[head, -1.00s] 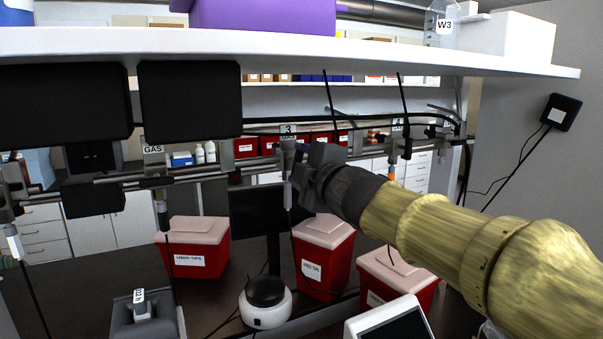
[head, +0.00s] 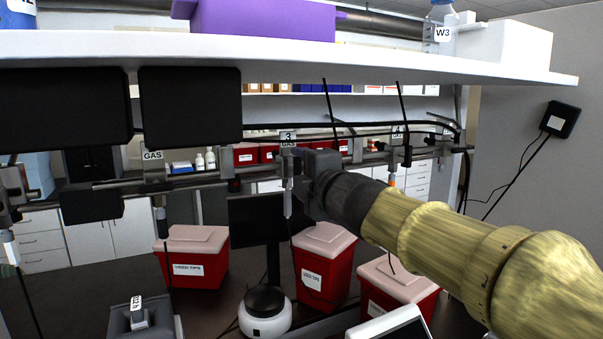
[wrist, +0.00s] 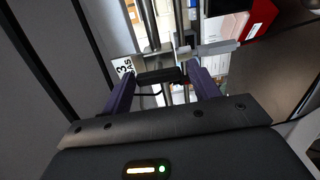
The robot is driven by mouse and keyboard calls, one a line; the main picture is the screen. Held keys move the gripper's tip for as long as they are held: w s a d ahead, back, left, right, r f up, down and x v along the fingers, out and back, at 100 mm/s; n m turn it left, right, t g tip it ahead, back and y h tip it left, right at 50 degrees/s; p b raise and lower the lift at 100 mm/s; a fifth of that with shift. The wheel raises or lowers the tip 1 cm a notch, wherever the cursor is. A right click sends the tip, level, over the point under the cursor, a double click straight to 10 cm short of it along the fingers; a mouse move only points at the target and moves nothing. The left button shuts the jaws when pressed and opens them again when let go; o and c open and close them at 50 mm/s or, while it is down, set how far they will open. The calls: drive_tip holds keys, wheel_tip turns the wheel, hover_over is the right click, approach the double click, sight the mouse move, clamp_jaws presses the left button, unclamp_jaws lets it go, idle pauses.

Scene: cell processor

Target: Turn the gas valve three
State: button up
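The gas valve marked 3 (head: 288,168) hangs on the metal rail under the white shelf, with its "3 GAS" label (head: 288,138) above it. My gripper (head: 304,172) is at its right side, close against it; my gripper hides part of the valve in the head view. In the wrist view, the two dark purple fingers (wrist: 160,78) stand wide apart. A black bar-shaped handle (wrist: 160,75) lies between their tips, spanning most of the gap. I cannot tell whether the fingers touch it. The "3 GAS" label (wrist: 123,67) shows beside the left fingertip.
Another gas valve (head: 157,180) hangs to the left and a valve marked 4 (head: 397,150) to the right. Black panels (head: 190,105) hang at the upper left. The white shelf (head: 400,65) runs above. Red bins (head: 322,262) and a white round device (head: 265,312) stand below.

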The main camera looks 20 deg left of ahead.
drive_tip(key=shift+o, duration=0.6)
drive_tip(key=shift+d, duration=0.1)
drive_tip(key=shift+s+d, duration=0.2)
drive_tip(key=shift+d, duration=0.1)
drive_tip(key=v, duration=1.6)
drive_tip(key=shift+d, duration=0.25)
drive_tip(key=shift+s, duration=0.1)
